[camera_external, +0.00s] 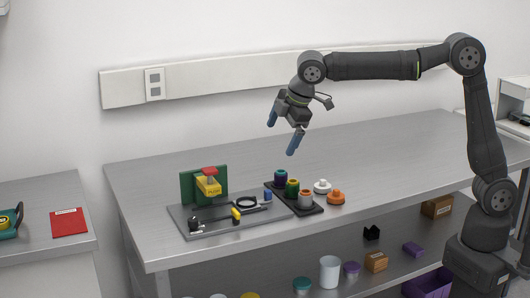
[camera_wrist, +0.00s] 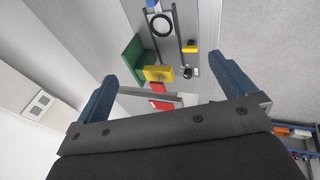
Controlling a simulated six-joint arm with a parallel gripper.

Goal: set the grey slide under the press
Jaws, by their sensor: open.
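The press is a yellow block (camera_external: 208,186) with a red top (camera_external: 209,171), in front of a green upright plate (camera_external: 188,188) on a grey base (camera_external: 255,224). In the wrist view its yellow block (camera_wrist: 158,73) shows beside the green plate. What looks like the grey slide carries a black ring (camera_external: 246,203) and lies on the base to the right of the press; its outline is hard to tell from the base. The ring also shows in the wrist view (camera_wrist: 160,25). My gripper (camera_external: 283,131) is open and empty, high above the bench behind the base.
A yellow-ended part (camera_external: 236,214) and a black knob (camera_external: 194,225) stand on the base's front side. The bench's right half is clear.

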